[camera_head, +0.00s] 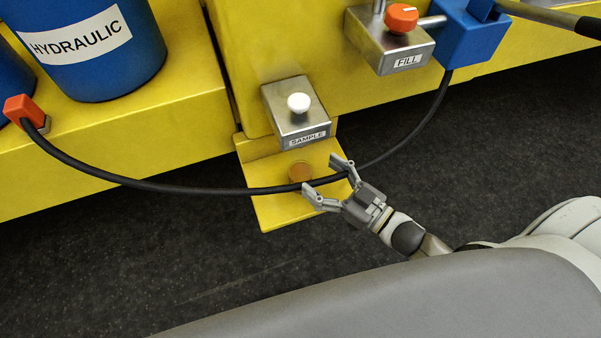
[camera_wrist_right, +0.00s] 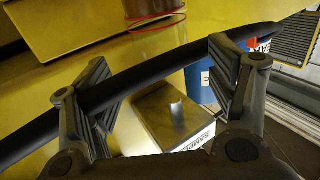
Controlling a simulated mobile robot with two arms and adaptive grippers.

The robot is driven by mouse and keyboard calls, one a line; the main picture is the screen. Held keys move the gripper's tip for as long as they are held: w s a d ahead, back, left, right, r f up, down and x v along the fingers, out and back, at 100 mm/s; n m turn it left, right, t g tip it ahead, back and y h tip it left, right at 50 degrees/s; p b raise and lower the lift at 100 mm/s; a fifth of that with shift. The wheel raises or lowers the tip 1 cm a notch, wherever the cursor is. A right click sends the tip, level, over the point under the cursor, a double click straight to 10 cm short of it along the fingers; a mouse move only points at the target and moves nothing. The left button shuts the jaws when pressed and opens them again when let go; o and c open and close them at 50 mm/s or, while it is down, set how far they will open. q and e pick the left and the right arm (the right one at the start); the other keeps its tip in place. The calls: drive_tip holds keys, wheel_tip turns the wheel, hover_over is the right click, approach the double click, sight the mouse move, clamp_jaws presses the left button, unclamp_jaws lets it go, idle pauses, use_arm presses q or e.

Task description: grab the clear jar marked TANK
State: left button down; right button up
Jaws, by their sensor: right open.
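I see no jar on which the word TANK can be read. In the right wrist view, a brown, see-through-looking cylinder (camera_wrist_right: 152,8) stands at the top edge above a red ring, cut off by the frame; I cannot tell if it is the jar. My right gripper (camera_head: 326,180) is open over the front of the small yellow ledge (camera_head: 275,208), below the SAMPLE block (camera_head: 300,122). A black hose (camera_head: 205,189) crosses at its fingers; whether they touch it is unclear. In the right wrist view the open fingers (camera_wrist_right: 155,82) show with the hose crossing them. My left gripper is out of view.
A round amber spot (camera_head: 300,171) shows on the ledge. A blue HYDRAULIC drum (camera_head: 95,62) stands at upper left. A FILL block (camera_head: 392,50) with a red knob and a blue box (camera_head: 470,35) sit at upper right. Dark floor (camera_head: 130,260) lies open in front.

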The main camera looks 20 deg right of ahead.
sight(310, 171)
drive_tip(key=shift+p+x, duration=0.5)
drive_tip(key=shift+x, duration=2.75)
drive_tip(key=shift+s+f, duration=0.1)
drive_tip(key=shift+c, duration=0.2)
drive_tip(key=c, duration=1.5)
